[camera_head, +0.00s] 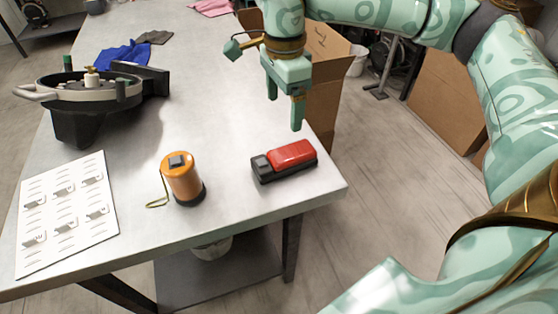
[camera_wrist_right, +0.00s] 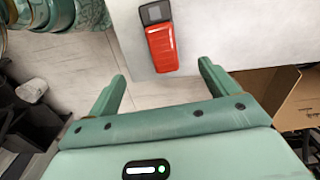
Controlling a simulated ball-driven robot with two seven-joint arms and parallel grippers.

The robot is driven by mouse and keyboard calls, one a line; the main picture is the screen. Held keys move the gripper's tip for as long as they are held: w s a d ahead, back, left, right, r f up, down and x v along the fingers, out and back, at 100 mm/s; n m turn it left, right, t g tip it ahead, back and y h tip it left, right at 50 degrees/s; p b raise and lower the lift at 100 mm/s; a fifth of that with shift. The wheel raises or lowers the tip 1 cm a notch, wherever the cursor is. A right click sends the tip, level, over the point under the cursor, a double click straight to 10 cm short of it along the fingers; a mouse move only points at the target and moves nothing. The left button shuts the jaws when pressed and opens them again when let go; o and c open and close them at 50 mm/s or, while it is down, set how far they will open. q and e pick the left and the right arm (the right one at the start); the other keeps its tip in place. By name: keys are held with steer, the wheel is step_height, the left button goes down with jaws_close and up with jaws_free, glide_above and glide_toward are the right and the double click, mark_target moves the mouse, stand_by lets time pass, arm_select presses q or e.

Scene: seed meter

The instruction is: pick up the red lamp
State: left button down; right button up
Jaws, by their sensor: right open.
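The red lamp (camera_head: 290,156) is a small block with a red top and a black end and base. It lies on the grey table near its right front corner. My right gripper (camera_head: 284,113) is open and empty, pointing down above the table, just behind the lamp in the head view. In the right wrist view the lamp (camera_wrist_right: 162,44) shows beyond the two spread fingers of the gripper (camera_wrist_right: 162,84), apart from both. My left gripper is in neither view.
An orange cylinder (camera_head: 183,178) with a black base and a wire hook stands left of the lamp. A white sheet (camera_head: 66,214) lies at the left front. A round black device (camera_head: 88,95) stands behind it. A cardboard box (camera_head: 327,84) stands beyond the table's right edge.

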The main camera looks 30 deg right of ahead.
steer(key=b, duration=0.3)
glide_toward(283, 154)
step_height(283, 154, down, 5)
steer(key=shift+s+f, duration=0.1)
steer(key=shift+f, duration=0.1)
step_height(283, 154, down, 5)
steer(key=shift+f+b, duration=0.1)
steer(key=shift+b, duration=1.15)
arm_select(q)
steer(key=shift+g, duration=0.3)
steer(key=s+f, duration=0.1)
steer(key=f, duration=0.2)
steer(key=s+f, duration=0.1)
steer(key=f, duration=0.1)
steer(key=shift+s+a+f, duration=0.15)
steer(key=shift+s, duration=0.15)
arm_select(e)
steer(key=c, duration=1)
